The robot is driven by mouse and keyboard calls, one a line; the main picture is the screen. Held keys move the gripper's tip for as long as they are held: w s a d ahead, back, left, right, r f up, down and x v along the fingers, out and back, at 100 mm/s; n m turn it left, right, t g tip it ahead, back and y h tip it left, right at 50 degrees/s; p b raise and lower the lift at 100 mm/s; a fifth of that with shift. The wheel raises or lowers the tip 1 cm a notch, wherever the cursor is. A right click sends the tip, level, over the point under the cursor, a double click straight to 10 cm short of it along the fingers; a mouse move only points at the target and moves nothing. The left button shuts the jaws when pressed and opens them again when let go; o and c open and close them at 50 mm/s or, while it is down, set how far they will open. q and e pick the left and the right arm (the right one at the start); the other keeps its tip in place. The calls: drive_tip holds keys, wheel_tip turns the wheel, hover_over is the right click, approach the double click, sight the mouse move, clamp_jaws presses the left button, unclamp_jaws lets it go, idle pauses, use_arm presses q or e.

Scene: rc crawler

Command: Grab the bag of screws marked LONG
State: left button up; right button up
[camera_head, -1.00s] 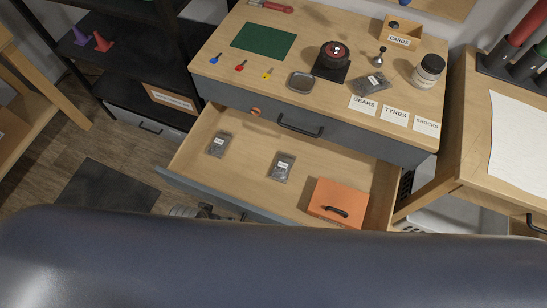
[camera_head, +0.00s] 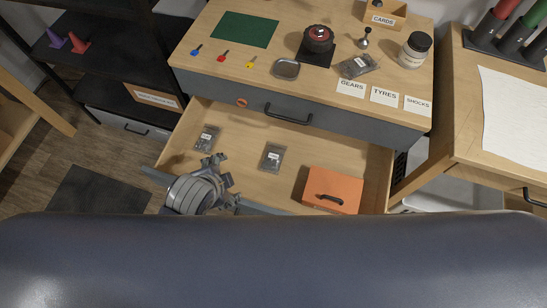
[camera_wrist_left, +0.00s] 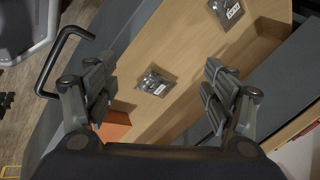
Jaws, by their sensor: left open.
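Two small clear bags of dark screws with white labels lie flat in the open drawer (camera_head: 237,137). The left bag (camera_head: 207,138) also shows at the top of the wrist view (camera_wrist_left: 228,11). The middle bag (camera_head: 272,158) appears between my fingers in the wrist view (camera_wrist_left: 155,83). A third labelled bag (camera_head: 359,66) lies on the worktop. I cannot read the labels clearly. My left gripper (camera_head: 229,181) is open and empty near the drawer's front edge, its fingers (camera_wrist_left: 158,92) apart, touching no bag. My right gripper is not in view.
An orange box (camera_head: 333,190) with a dark handle sits at the drawer's right end. The worktop above holds a green mat (camera_head: 245,29), a metal dish (camera_head: 286,69), a jar (camera_head: 415,50) and label cards. The drawer floor between bags is clear.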

use_arm(q)
drive_tip(key=w+d+f+m+t, duration=0.2)
drive_tip(key=w+d+m, duration=0.3)
drive_tip(key=m, duration=0.7)
drive_tip(key=m+t+h, duration=0.1)
drive_tip(key=m+h, duration=0.1)
drive_tip(key=m, duration=1.1)
approach(273, 156)
drive_tip(key=w+f, duration=0.1)
drive_tip(key=w+d+b, duration=0.1)
drive_tip(key=shift+w+d+f, duration=0.15)
drive_tip(key=shift+w+f, duration=0.15)
drive_tip(key=shift+f, duration=0.1)
drive_tip(key=x, duration=0.4)
drive_tip(key=shift+s+f+b, duration=0.2)
drive_tip(key=shift+f+b, duration=0.1)
drive_tip(key=shift+f, duration=0.05)
drive_tip(key=shift+w+f, duration=0.35)
drive_tip(key=shift+w, duration=0.05)
drive_tip(key=c, duration=1.1)
